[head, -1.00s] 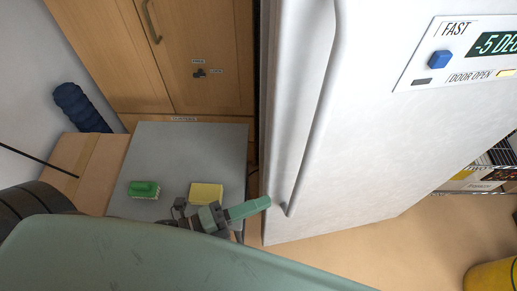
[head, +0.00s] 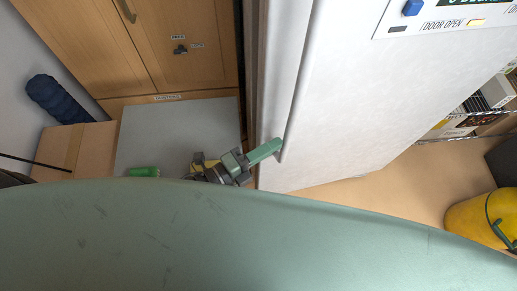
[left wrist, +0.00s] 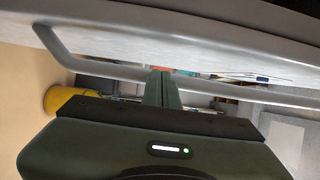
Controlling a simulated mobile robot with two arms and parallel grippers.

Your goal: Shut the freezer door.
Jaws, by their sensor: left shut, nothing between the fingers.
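The white freezer door (head: 350,100) fills the upper middle of the head view, with a long vertical handle (head: 296,88) along its left side. In the left wrist view, the shut fingers (left wrist: 162,82) overlap the grey handle bar (left wrist: 215,86) below the white door surface (left wrist: 170,45); contact is unclear. My right gripper is out of view.
Wooden cabinets (head: 170,50) stand behind. A yellow bucket (head: 480,218) and wire shelf (head: 490,110) are at right. Tan floor (head: 390,190) between is clear.

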